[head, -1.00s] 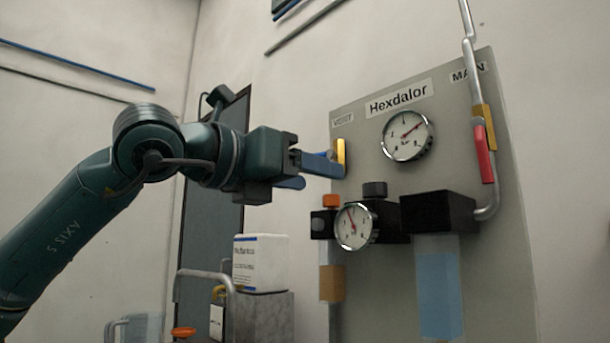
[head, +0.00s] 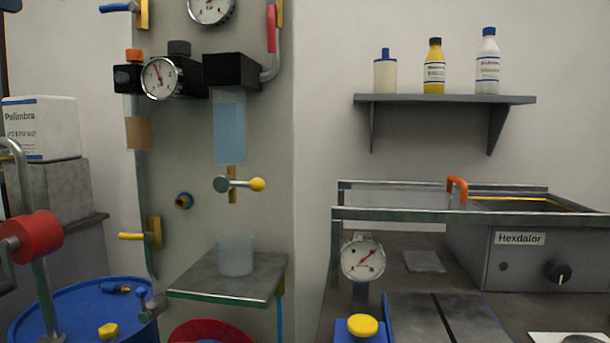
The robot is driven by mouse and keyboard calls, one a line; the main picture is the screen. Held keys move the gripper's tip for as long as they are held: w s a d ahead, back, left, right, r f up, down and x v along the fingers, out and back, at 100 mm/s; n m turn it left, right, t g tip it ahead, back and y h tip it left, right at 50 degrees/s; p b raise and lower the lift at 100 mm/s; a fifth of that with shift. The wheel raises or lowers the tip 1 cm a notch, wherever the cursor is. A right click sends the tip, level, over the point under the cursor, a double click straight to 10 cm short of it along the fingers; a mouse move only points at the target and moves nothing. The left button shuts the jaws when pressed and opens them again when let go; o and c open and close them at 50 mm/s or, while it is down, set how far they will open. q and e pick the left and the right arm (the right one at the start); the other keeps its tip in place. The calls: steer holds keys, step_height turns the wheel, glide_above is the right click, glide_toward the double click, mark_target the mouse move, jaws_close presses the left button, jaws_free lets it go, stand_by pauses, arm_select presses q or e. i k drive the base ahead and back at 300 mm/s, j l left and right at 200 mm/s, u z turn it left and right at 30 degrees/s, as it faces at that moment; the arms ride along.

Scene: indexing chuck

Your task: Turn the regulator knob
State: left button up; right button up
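A dark grey round knob (head: 179,47) sits on top of a black regulator block (head: 190,74) on the grey-green panel (head: 195,125). A round white-faced gauge (head: 161,78) is on the front of this block. An orange knob (head: 135,55) tops a smaller black block (head: 127,78) just to the left. Neither of my grippers shows in the head view now, and nothing is seen touching these knobs.
A blue lever (head: 117,8) on a yellow valve is at the top left. Below are a clear beaker (head: 235,254) on a small shelf (head: 220,279) and a yellow-tipped lever (head: 256,184). At right, a grey box (head: 555,262) bears another black knob (head: 557,271).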

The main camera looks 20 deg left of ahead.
mark_target(174, 47)
steer(key=k+l, duration=0.1)
steer(key=k, duration=1)
